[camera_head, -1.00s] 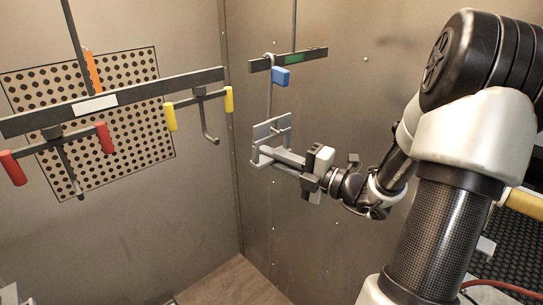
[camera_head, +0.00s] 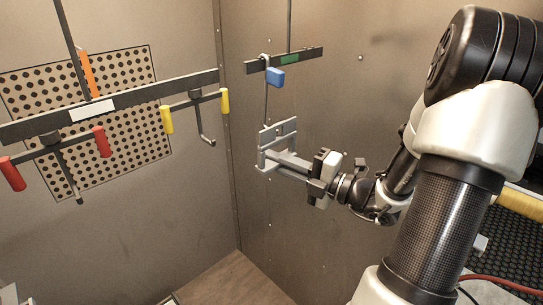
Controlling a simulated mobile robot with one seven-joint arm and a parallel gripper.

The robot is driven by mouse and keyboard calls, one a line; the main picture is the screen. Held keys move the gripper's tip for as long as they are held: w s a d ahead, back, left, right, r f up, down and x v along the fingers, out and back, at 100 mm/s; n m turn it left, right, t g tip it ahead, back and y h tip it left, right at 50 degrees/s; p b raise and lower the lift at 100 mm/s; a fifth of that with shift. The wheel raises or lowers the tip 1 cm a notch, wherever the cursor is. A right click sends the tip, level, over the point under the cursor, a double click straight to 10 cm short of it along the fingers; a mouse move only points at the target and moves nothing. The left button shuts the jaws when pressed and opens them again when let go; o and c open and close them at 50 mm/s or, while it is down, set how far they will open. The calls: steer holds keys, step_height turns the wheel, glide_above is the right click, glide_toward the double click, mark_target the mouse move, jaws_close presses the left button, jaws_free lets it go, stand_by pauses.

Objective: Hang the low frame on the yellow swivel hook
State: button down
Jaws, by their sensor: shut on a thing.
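The grey frame (camera_head: 283,132) is at mid-picture, in front of the right wall. My gripper (camera_head: 314,178) is shut on the frame's right-hand side, reaching in from the right. A thin rod (camera_head: 266,104) comes down from the short rail with the blue tag to the frame's left side. I cannot tell whether the rod still bears the frame. The yellow swivel hook (camera_head: 204,136) hangs from the long dark bar, to the left of the frame. It has two yellow grips and a J-shaped rod, with nothing seen on it.
The long bar (camera_head: 150,92) also carries a hook with red grips (camera_head: 100,142) at its left. The short rail (camera_head: 308,55) with a green label is above the frame, with a blue tag (camera_head: 275,78). Open air lies between the frame and the yellow hook.

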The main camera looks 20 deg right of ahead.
steer(key=shift+s+d, duration=0.4)
steer(key=shift+s, duration=0.7)
steer(key=shift+s+d, duration=0.4)
steer(key=shift+s, duration=0.65)
steer(key=shift+s+d, duration=0.4)
steer(key=shift+s, duration=0.7)
